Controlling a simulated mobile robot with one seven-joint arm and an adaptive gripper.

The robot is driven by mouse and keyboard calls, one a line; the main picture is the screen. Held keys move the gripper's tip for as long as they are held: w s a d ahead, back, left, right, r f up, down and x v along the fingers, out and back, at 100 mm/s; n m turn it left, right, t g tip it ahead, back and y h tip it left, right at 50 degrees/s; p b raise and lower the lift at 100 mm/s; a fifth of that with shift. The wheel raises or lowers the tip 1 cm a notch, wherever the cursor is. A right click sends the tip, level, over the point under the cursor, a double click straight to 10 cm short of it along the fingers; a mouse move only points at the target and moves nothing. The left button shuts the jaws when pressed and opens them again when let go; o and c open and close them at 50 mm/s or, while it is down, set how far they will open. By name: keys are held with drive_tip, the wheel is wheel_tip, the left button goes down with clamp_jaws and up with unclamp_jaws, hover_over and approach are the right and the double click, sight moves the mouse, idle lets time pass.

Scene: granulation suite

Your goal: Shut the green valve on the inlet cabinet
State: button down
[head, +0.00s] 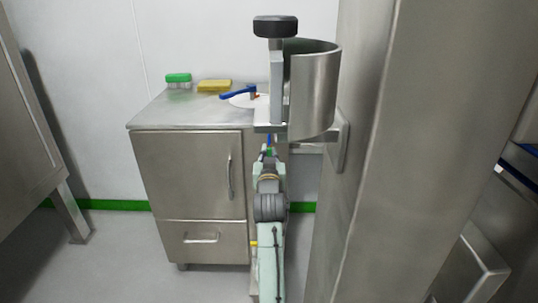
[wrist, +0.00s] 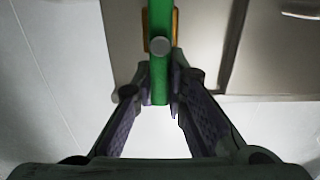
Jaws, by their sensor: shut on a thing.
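The green valve handle (wrist: 160,75) runs straight down from the top edge in the wrist view, with a round grey bolt on it and an orange-brown body (wrist: 147,30) behind. My gripper (wrist: 159,90) is shut on the handle's near end, one finger on each side. In the head view my gripper (head: 268,158) is at the right side of the steel cabinet (head: 190,175), mostly hidden by my arm, and only a speck of green shows there. How far the valve is turned cannot be told.
A steel cylinder (head: 315,95) on a bracket hangs above my arm. A broad steel column (head: 385,150) stands close on the right.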

drive_tip(key=shift+d+m, duration=0.1)
drive_tip(key=shift+m, duration=0.2)
drive_tip(key=shift+d+r+m+p, duration=0.1)
drive_tip(key=shift+d+m+p, duration=0.15)
drive_tip(key=shift+m+p, duration=0.55)
drive_tip(key=shift+d+f+m+p, duration=0.4)
drive_tip(key=shift+f+m+p, duration=0.25)
drive_tip(key=shift+m, duration=1.95)
drive_tip(key=shift+d+f+m+p, duration=0.45)
drive_tip(key=shift+m+p, duration=0.35)
drive_tip(key=shift+m, duration=1.8)
drive_tip(key=shift+d+f+m+p, duration=0.45)
drive_tip(key=shift+m+p, duration=0.25)
drive_tip(key=shift+m, duration=1.9)
drive_tip(key=shift+f, duration=0.15)
drive_tip(key=c, duration=1.6)
unclamp_jaws()
drive_tip(key=shift+f, duration=0.1)
